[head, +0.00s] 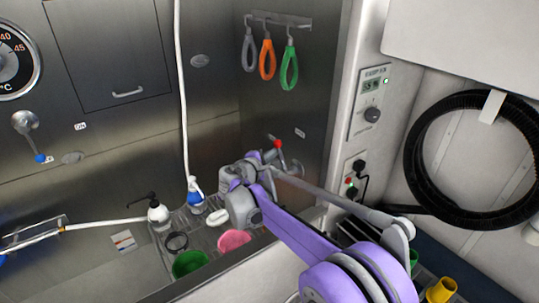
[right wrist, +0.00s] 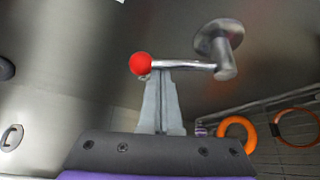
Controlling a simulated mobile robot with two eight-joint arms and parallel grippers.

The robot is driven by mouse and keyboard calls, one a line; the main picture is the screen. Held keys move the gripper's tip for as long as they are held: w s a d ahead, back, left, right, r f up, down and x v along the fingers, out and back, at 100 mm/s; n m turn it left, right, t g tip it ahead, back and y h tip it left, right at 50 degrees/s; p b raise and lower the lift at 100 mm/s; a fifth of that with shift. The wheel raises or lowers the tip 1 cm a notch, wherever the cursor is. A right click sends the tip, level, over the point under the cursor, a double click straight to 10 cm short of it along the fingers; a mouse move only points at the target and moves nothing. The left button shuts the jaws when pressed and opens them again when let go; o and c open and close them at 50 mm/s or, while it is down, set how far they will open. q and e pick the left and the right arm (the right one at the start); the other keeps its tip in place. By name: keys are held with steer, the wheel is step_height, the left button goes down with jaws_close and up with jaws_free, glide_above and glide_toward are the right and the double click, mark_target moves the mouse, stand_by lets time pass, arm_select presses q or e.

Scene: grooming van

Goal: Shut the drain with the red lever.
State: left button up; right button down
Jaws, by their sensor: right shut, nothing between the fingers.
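The red lever (head: 278,144) is a metal arm with a red ball on its end, mounted on the steel wall near the corner. In the right wrist view the red ball (right wrist: 140,64) is left of the pivot, and the arm (right wrist: 188,65) lies nearly level. My right gripper (right wrist: 158,76) is shut and empty, its fingertips at the lever arm just beside the ball. Whether they touch it I cannot tell. In the head view this gripper (head: 268,154) is small and close to the lever. The drain itself does not show. My left gripper is out of view.
Coloured loops (head: 267,59) hang on the back wall. A black hose (head: 420,165) is coiled at right.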

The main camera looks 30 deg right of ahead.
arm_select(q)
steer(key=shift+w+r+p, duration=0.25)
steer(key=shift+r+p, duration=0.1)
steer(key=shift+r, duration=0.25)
arm_select(e)
steer(key=s+m, duration=0.1)
steer(key=s+r+m+t+h, duration=0.1)
steer(key=s+m, duration=0.1)
steer(key=shift+s+d+r+t, duration=0.1)
steer(key=shift+s+d+t, duration=0.05)
steer(key=shift+t, duration=0.15)
steer(key=shift+s, duration=0.15)
